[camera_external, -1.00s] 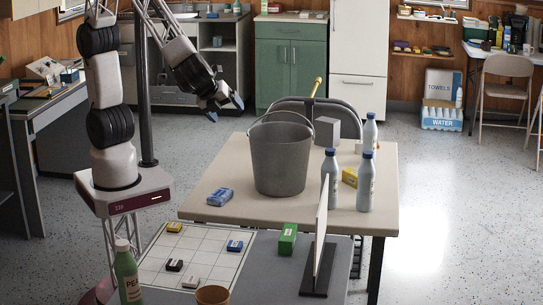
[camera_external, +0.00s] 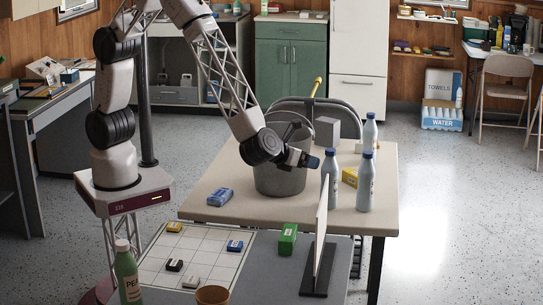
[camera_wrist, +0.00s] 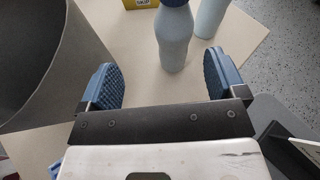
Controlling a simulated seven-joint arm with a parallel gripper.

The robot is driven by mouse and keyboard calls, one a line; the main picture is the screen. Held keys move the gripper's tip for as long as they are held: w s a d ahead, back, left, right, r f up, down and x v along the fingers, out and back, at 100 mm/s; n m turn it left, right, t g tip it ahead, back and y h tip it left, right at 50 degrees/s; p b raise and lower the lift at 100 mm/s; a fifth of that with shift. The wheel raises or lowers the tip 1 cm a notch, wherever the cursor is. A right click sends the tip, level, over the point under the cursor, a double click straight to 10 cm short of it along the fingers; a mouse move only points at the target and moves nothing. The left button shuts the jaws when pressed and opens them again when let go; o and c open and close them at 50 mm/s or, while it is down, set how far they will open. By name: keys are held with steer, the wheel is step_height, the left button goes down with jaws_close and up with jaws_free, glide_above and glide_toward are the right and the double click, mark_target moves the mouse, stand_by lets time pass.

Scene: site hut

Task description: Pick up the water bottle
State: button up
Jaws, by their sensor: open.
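Three pale blue-grey water bottles with dark blue caps stand upright at the right of the table: a front left one (camera_external: 327,178), a front right one (camera_external: 365,185) and a rear one (camera_external: 370,132). My gripper (camera_external: 318,160) is beside the front left bottle, on its left. In the wrist view my gripper (camera_wrist: 166,85) has its two blue pads spread wide, with nothing between them. A bottle (camera_wrist: 174,40) stands just beyond the pads, roughly centred between them. A second bottle (camera_wrist: 211,18) is behind it to the right.
A grey bucket (camera_external: 279,182) stands left of the bottles, partly behind my arm. A yellow box (camera_external: 349,177) and a grey block (camera_external: 323,130) are nearby on the table (camera_external: 215,175). A white upright panel (camera_external: 320,235) on a dark foot stands in front. A blue packet (camera_external: 220,197) lies at the left.

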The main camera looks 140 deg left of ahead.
mark_target(323, 171)
steer(key=shift+m+y, duration=0.3)
steer(key=shift+m, duration=0.5)
steer(key=f, duration=0.1)
steer(key=w+a+f, duration=0.1)
steer(key=a+f, duration=0.1)
steer(key=shift+w+a+f, duration=0.15)
steer(key=shift+w+a, duration=0.1)
steer(key=shift+w, duration=0.15)
steer(key=shift+x, duration=1.25)
steer(key=shift+x, duration=2.6)
steer(key=shift+f, duration=0.1)
steer(key=c, duration=1.3)
